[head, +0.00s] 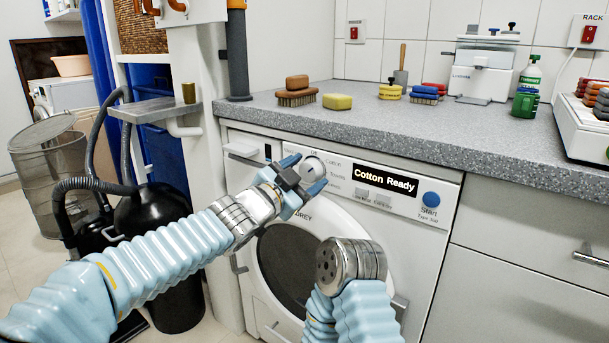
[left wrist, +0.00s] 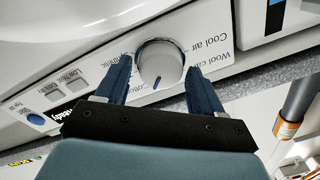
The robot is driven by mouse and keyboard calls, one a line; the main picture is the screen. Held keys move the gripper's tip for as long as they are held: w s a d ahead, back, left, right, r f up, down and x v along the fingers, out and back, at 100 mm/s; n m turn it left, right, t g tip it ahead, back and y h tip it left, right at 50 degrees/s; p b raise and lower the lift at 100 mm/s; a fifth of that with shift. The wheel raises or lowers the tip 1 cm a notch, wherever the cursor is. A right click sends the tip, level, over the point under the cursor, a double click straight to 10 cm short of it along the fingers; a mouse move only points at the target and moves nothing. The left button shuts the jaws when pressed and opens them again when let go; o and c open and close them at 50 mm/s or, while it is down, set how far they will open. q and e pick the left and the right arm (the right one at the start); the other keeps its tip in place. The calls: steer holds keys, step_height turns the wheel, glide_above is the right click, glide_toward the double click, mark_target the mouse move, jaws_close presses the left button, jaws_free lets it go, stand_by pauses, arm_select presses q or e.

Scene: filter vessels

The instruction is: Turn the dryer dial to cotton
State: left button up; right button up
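The white dryer (head: 405,235) stands under the grey counter. Its round dial (head: 314,166) is at the top of the front panel, with printed programme names around it; "Cotton" is legible. The display (head: 384,181) reads "Cotton Ready". My left gripper (head: 304,173) is at the dial. In the left wrist view its two blue fingers (left wrist: 160,88) are open on either side of the dial (left wrist: 160,64), with small gaps visible. The dial's blue mark points down in that view, near the partly hidden "Cotton" label. My right gripper is not in view; only part of that arm shows.
A blue Start button (head: 431,199) is right of the display. The round door (head: 290,262) is below, partly covered by my right arm. Brushes, a yellow sponge (head: 337,101) and bottles stand on the counter (head: 400,125). A black vacuum cleaner (head: 160,235) stands at left.

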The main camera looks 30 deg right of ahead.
arm_select(q)
steer(key=shift+o, duration=0.5)
steer(key=shift+s+a, duration=0.1)
steer(key=shift+a, duration=0.2)
steer(key=b+v, duration=0.1)
steer(key=v, duration=1.2)
steer(key=shift+b, duration=0.35)
